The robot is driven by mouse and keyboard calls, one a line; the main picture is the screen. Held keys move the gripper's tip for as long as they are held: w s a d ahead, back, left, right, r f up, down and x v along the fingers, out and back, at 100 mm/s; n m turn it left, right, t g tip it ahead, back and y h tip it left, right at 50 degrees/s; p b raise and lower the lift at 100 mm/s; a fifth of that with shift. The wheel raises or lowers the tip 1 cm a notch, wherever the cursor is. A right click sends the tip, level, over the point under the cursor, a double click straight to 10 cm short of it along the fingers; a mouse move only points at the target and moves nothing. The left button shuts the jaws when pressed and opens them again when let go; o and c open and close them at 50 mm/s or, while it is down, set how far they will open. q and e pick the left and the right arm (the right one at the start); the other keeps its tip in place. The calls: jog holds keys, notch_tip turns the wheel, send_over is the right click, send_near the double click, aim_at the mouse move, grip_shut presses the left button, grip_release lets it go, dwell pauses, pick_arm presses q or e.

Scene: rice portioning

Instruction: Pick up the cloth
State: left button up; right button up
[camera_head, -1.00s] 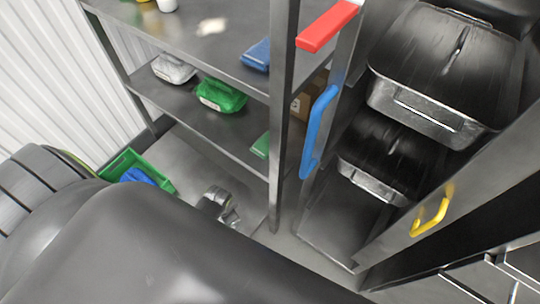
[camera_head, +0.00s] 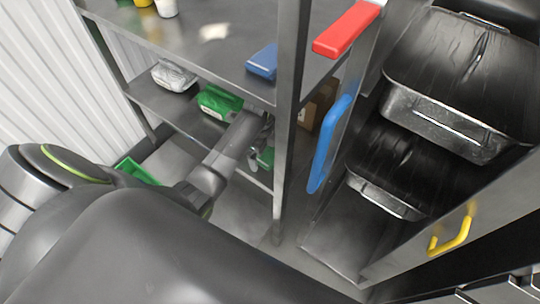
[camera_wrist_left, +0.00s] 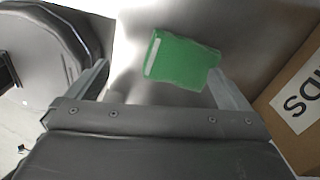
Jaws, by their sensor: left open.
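A folded green cloth (camera_wrist_left: 182,60) with a pale edge lies on the metal shelf, between and ahead of my left gripper's fingers in the left wrist view. In the head view the cloth (camera_head: 266,158) shows on the lower shelf behind the post, partly hidden by my left gripper (camera_head: 256,148). In the wrist view my left gripper (camera_wrist_left: 160,84) is open, with nothing seen held between its fingers. My right gripper is not in view.
A cardboard box (camera_wrist_left: 297,115) stands close right of the left gripper. A green pack (camera_head: 218,102) and a white pack (camera_head: 173,75) lie farther left on the lower shelf. The steel post (camera_head: 287,110) stands near my arm. A green crate (camera_head: 137,171) is partly hidden below.

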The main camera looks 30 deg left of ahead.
aim_at(270, 153)
pick_arm(q)
jog(key=w+m, duration=0.1)
jog(key=w+r, duration=0.1)
jog(key=w+r+m, duration=0.1)
jog(key=shift+w+d+m, duration=0.25)
jog(key=shift+d+m, duration=0.05)
jog(key=shift+d, duration=0.05)
notch_tip(270, 153, down, 7)
jog(key=shift+d+r+b, duration=0.1)
jog(key=shift+r+b, duration=0.1)
jog(key=shift+b, duration=0.35)
jog(key=shift+f, duration=0.3)
jog(key=c, duration=0.7)
jog(key=shift+r, duration=0.1)
